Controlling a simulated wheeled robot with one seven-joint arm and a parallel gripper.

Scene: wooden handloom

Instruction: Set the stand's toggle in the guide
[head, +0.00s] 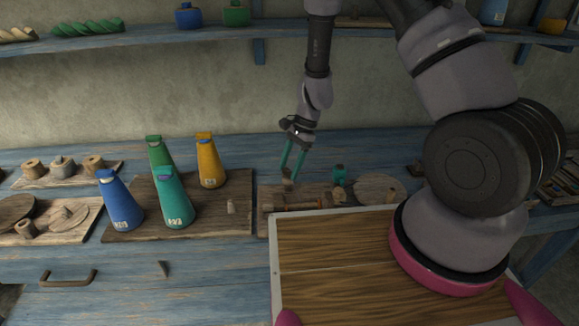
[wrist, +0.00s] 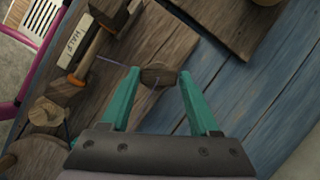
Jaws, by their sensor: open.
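My gripper (head: 291,176) is open and points down over the small wooden board (head: 268,192) at the middle of the bench. In the wrist view, a small dark wooden toggle (wrist: 158,75) lies between and just beyond the fingertips (wrist: 159,74). A thin cord runs to it from the left. The fingers appear apart from it. A wooden stand (wrist: 88,50) with a pale label reading "HALF" is at upper left in the wrist view. I cannot tell which part is the guide.
Blue, green, teal and yellow cones (head: 174,203) stand on a board to the left. A teal-topped piece (head: 339,175) and a round wooden disc (head: 380,188) are right of my gripper. A wood-topped panel (head: 340,265) fills the front. Blue bench boards (wrist: 240,90) are bare beside the toggle.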

